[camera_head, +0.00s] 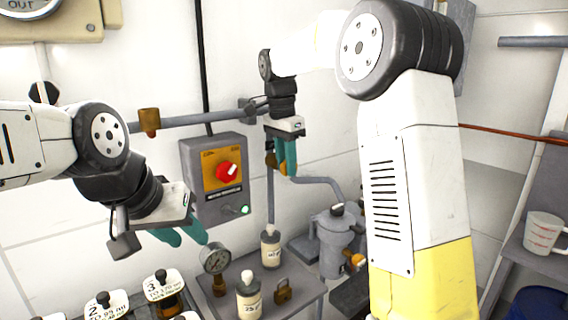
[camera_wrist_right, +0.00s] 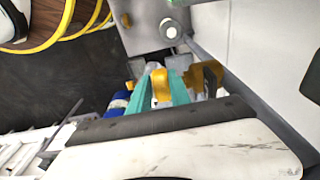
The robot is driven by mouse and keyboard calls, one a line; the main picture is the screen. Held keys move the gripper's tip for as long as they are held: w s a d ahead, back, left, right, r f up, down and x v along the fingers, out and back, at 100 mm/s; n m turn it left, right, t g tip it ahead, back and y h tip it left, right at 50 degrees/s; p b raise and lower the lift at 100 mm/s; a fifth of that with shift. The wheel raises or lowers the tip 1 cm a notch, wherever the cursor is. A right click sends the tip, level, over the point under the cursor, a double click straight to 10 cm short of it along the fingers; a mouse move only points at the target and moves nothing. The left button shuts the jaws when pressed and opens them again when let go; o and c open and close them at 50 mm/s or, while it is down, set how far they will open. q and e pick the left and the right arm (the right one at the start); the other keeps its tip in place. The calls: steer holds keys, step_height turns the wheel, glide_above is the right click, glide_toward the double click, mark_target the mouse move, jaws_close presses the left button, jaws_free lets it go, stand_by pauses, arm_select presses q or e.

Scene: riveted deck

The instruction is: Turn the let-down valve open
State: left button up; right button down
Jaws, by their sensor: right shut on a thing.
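The let-down valve shows as a brass body (camera_head: 270,159) on the vertical grey pipe by the wall, partly hidden behind my right gripper (camera_head: 285,168). In the right wrist view the brass body (camera_wrist_right: 208,80) sits to the right of a yellow handle (camera_wrist_right: 161,86). My right gripper (camera_wrist_right: 162,92) has its teal fingers on either side of this handle and is shut on it. How far the valve is turned cannot be told. My left gripper (camera_head: 186,238) is empty, its teal fingers apart, in front of the wall below the control box.
A control box (camera_head: 217,178) with a red knob is on the wall between my grippers. A gauge (camera_head: 215,259), bottles (camera_head: 271,250) and a padlock (camera_head: 283,291) are on the shelf below. A grey filter housing (camera_head: 336,243) stands right of them. A mug (camera_head: 543,233) is far right.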

steer(key=shift+a+t+h, duration=0.1)
steer(key=shift+t+h, duration=0.3)
steer(key=shift+h, duration=0.1)
steer(key=c, duration=1.2)
jaws_free()
steer(key=v, duration=0.7)
steer(key=shift+r, duration=0.35)
steer(key=shift+s, duration=0.1)
